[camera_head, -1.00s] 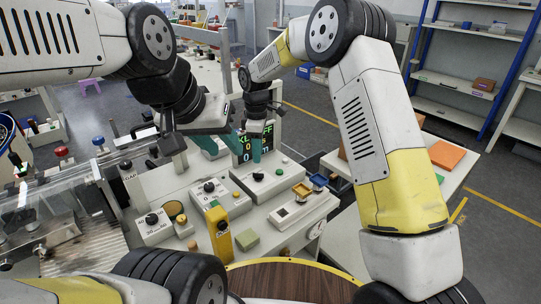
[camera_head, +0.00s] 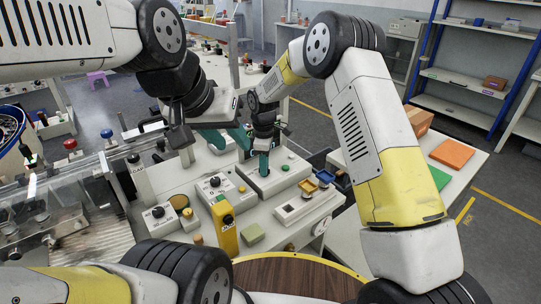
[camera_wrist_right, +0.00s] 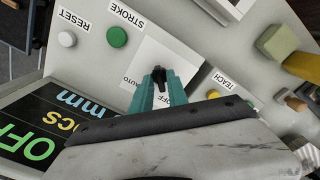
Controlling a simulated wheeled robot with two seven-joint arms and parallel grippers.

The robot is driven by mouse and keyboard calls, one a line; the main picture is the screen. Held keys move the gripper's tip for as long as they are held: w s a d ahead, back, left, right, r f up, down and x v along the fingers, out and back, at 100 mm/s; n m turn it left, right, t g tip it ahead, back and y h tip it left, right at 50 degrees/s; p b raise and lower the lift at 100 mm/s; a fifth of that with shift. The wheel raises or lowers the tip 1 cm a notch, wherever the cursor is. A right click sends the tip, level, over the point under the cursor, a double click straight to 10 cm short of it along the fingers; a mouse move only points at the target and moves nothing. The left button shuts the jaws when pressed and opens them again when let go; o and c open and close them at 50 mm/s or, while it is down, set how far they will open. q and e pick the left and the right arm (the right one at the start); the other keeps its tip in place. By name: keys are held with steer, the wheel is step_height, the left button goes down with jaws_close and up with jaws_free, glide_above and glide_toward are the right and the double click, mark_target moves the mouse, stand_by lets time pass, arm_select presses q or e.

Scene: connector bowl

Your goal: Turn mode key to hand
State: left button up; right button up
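The mode key (camera_wrist_right: 158,73) is a small black knob on a white plate (camera_wrist_right: 178,55) lettered AUTO and OFF, in the right wrist view. Part of the lettering is hidden by my fingers. My right gripper (camera_wrist_right: 160,84) has its teal fingers close together, one on each side of the key, and looks shut on it. In the head view the right gripper (camera_head: 264,166) points down at the grey control box (camera_head: 287,183) and hides the key. My left gripper (camera_head: 227,139) is higher and to the left, with its teal fingers apart and nothing seen between them.
A green STROKE button (camera_wrist_right: 117,37), a white RESET button (camera_wrist_right: 67,39) and a yellow TEACH button (camera_wrist_right: 213,94) surround the plate. A display (camera_wrist_right: 45,125) lies close by.

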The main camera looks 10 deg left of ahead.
jaws_close()
steer(key=shift+m, duration=0.3)
steer(key=m, duration=0.3)
steer(key=shift+m, duration=2.5)
steer(key=shift+o, duration=2)
jaws_free()
steer(key=shift+r, duration=0.15)
